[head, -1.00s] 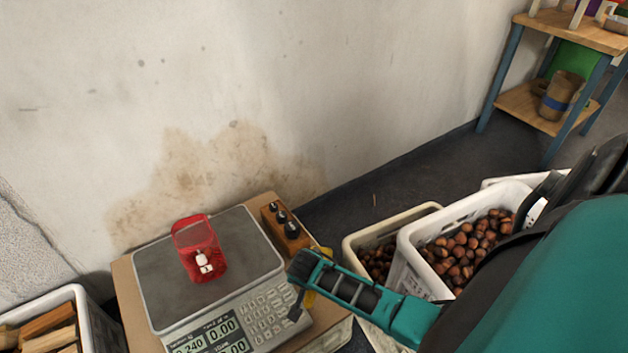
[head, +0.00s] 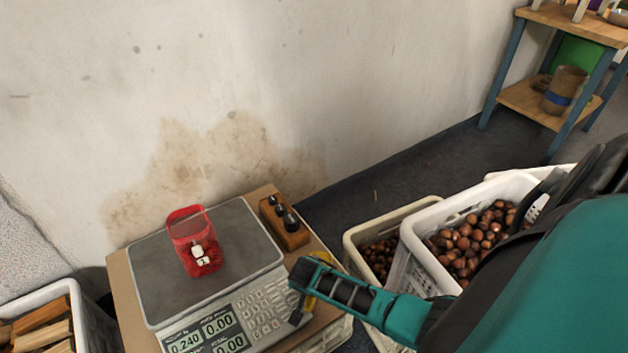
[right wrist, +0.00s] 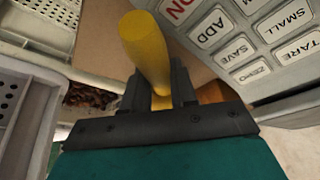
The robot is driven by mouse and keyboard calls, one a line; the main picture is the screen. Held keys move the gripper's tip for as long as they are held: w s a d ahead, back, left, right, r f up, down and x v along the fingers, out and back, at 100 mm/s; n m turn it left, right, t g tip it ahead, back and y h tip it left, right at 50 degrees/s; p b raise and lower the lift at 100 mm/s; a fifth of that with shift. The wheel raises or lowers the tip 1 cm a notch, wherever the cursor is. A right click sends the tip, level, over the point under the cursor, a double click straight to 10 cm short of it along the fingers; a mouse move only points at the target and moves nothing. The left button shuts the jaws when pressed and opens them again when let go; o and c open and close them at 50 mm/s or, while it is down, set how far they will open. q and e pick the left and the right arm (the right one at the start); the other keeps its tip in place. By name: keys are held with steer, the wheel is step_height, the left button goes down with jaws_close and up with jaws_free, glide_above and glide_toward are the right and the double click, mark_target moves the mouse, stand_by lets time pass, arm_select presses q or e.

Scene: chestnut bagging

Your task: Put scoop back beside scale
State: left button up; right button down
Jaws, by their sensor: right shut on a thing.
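The scale (head: 225,312) stands on a wooden board, with a red mesh bag (head: 195,242) upright on its grey plate. The display reads 0.240 and 0.00. My right gripper (head: 300,290) is at the scale's right front edge, beside the keypad. It is shut on the yellow handle of the scoop, which also shows in the right wrist view (right wrist: 148,50). The rest of the scoop is hidden, and I cannot tell whether it touches the board. My left gripper is not in view.
A wooden block with dark weights (head: 285,222) stands right of the scale plate. White crates of chestnuts (head: 415,232) stand to the right, close under my right arm. A crate of firewood (head: 75,300) is at the left. A wall rises behind.

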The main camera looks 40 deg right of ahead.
steer(key=shift+f, duration=0.25)
steer(key=c, duration=0.9)
jaws_free()
steer(key=shift+r, duration=0.1)
